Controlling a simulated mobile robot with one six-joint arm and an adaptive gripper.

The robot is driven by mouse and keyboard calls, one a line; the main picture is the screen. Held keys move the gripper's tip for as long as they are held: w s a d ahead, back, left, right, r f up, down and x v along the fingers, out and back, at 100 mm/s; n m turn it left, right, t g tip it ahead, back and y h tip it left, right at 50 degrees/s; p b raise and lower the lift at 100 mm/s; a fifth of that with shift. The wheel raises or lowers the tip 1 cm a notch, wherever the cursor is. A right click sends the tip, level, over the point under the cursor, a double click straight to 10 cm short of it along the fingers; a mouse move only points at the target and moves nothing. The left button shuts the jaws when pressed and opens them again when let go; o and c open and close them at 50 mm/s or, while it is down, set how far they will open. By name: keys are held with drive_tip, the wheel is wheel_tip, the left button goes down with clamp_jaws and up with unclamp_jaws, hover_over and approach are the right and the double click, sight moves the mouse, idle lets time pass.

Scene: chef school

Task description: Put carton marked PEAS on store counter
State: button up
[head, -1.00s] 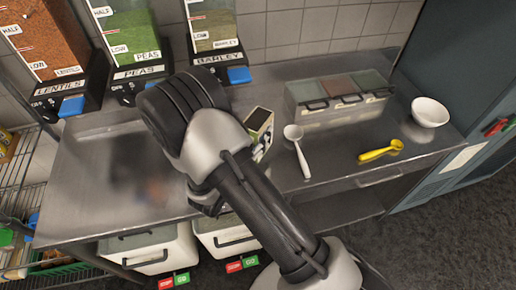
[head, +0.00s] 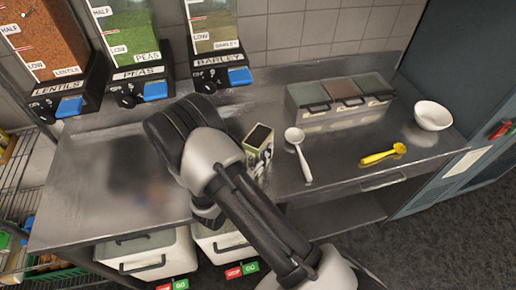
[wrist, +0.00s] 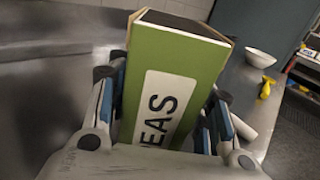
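The carton marked PEAS (wrist: 165,100) is green and white with a dark top, and part of its label shows in the wrist view, reading "EAS". My gripper (wrist: 168,110) has a finger on each side of it and appears shut on it. A dispenser labelled PEAS (head: 140,72) stands at the back of the counter.
A white spoon (head: 300,155) lies close to the right of the carton. Lentils (head: 68,92) and barley (head: 221,62) dispensers flank the peas one. The left counter is clear.

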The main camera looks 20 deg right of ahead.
drive_tip(key=o, duration=0.4)
drive_tip(key=shift+c, duration=0.2)
drive_tip(key=shift+r, duration=0.1)
drive_tip(key=shift+a+r, duration=0.15)
drive_tip(key=p+v, duration=0.1)
drive_tip(key=v, duration=1.1)
drive_tip(key=shift+p, duration=0.4)
